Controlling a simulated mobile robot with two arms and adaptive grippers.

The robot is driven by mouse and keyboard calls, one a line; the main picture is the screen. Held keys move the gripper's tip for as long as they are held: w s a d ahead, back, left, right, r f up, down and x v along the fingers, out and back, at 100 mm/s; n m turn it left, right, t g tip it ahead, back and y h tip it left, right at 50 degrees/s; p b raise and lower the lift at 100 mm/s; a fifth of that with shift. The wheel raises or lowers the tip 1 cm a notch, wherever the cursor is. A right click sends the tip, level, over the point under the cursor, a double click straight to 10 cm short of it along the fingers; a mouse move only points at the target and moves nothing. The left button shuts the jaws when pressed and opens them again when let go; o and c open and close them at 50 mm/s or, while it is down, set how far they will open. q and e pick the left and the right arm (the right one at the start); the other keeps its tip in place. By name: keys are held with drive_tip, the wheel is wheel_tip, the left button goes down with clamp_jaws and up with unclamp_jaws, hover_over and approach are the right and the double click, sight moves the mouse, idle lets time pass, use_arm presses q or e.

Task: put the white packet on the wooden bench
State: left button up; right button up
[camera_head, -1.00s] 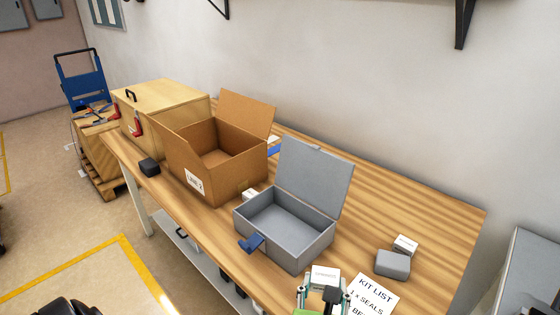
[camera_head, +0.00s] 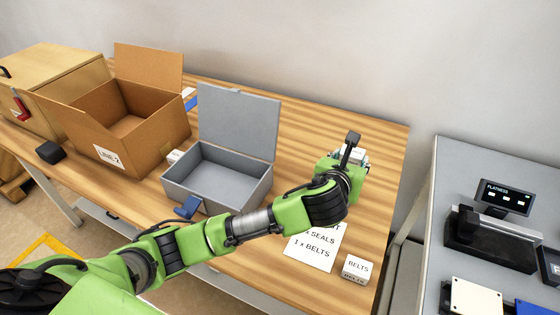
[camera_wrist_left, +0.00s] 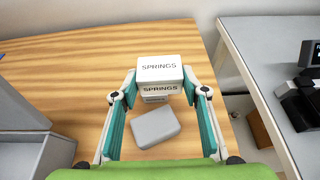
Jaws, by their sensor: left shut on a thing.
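The white packet (camera_wrist_left: 160,69), marked SPRINGS, is between the two teal fingers of my left gripper (camera_wrist_left: 160,92) in the left wrist view. The gripper is shut on it. In the head view my left gripper (camera_head: 348,158) is over the far right part of the wooden bench (camera_head: 385,135), and the arm hides most of the packet. A grey block (camera_wrist_left: 155,127) lies on the bench nearer the wrist. My right gripper is not in view.
An open grey box (camera_head: 190,190) with a blue latch stands left of the gripper. An open cardboard box (camera_head: 160,148) is further left. A paper list (camera_head: 312,248) and a BELTS box (camera_head: 358,267) lie at the front. A grey table (camera_head: 445,190) stands beyond a gap at right.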

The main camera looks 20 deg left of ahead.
use_arm(q)
drive_tip(key=w+a+f, duration=0.1)
drive_tip(key=a+f, duration=0.3)
drive_tip(key=a, duration=0.5)
hover_over(301, 181)
drive_tip(key=d, duration=0.1)
drive_tip(key=f, duration=0.4)
drive_tip(key=shift+s+d, duration=0.1)
drive_tip(key=shift+d, duration=0.1)
drive_tip(key=shift+a+f, duration=0.4)
drive_tip(key=shift+f, duration=0.05)
drive_tip(key=shift+a+f, duration=0.15)
drive_tip(key=shift+f, duration=0.75)
drive_tip(key=shift+a+f, duration=0.1)
drive_tip(key=shift+f, duration=0.8)
drive_tip(key=shift+f, duration=0.1)
drive_tip(key=o, duration=0.9)
drive_tip(key=shift+c, duration=0.2)
